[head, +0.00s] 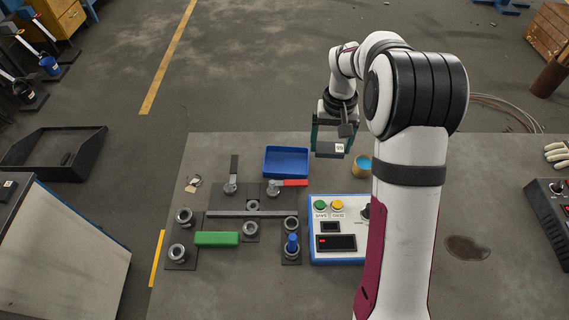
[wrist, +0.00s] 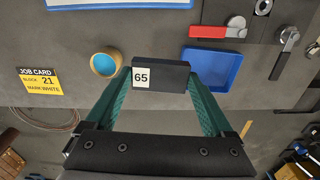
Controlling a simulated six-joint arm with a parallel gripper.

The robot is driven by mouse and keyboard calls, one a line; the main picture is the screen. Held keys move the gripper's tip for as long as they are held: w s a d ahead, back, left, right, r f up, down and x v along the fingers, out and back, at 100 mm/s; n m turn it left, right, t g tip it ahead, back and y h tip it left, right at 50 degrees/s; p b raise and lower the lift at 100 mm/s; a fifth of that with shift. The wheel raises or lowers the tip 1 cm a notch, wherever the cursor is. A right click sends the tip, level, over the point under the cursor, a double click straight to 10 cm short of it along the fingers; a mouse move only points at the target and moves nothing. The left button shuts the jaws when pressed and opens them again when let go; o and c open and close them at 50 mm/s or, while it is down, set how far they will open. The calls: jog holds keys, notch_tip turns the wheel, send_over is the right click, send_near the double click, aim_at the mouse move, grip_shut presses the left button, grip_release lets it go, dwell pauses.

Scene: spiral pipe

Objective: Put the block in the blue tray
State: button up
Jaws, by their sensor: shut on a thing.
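My gripper (head: 330,146) is shut on a dark block (wrist: 175,76) with a white label reading 65. The block also shows in the head view (head: 326,151), held up over the far part of the table. In the wrist view the green fingers of my gripper (wrist: 160,80) grip its two ends. The blue tray (head: 286,149) lies just left of the held block in the head view and looks empty. In the wrist view the tray (wrist: 236,84) shows to the right of the block, partly behind the right finger.
A round pot with blue inside (head: 362,167) stands close right of the gripper. A yellow job card (wrist: 40,86) reads block 21, mark white. Valves with a red handle (head: 293,183), a green bar (head: 217,239) and a button box (head: 338,258) occupy the nearer table.

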send_over(286, 165)
notch_tip(286, 165, down, 7)
jog(key=shift+d, duration=0.1)
jog(key=shift+f, duration=1.95)
jog(key=o, duration=1.6)
jog(key=shift+f, duration=0.15)
jog(key=s+d+r, duration=0.1)
jog(key=s+r, duration=0.2)
jog(key=r, duration=0.6)
jog(key=s+d+r, duration=0.1)
jog(key=s+r, duration=0.1)
jog(key=r, duration=0.7)
jog(key=s+d+r+m+y, duration=0.1)
jog(key=s+r, duration=0.2)
jog(key=s, duration=0.4)
jog(key=s+d+r+m, duration=0.1)
jog(key=s+d+r, duration=0.15)
jog(key=s, duration=0.35)
jog(key=s+m, duration=0.1)
jog(key=s, duration=0.5)
jog(key=s+f, duration=0.1)
jog(key=s, duration=0.5)
jog(key=s+f+m, duration=0.1)
jog(key=s, duration=0.5)
jog(key=shift+s+d+f+m+y, duration=0.1)
jog(key=shift+f+m+y, duration=0.1)
jog(key=shift+m+y, duration=0.15)
